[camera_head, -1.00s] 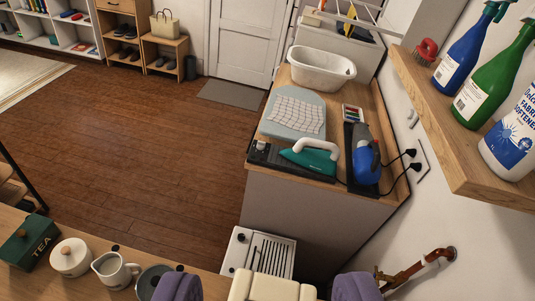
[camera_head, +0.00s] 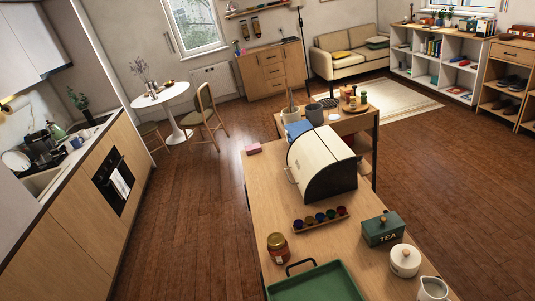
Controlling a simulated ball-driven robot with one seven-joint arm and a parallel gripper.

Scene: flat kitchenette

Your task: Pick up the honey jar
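My gripper is not in view in this frame.
A rack of several small coloured pots (camera_head: 320,219) stands right of the jar. A bread box (camera_head: 321,163) is behind it. A green tea tin (camera_head: 383,229), a white lidded pot (camera_head: 405,260) and a jug (camera_head: 433,289) stand to the right. Open floor (camera_head: 190,225) lies left.

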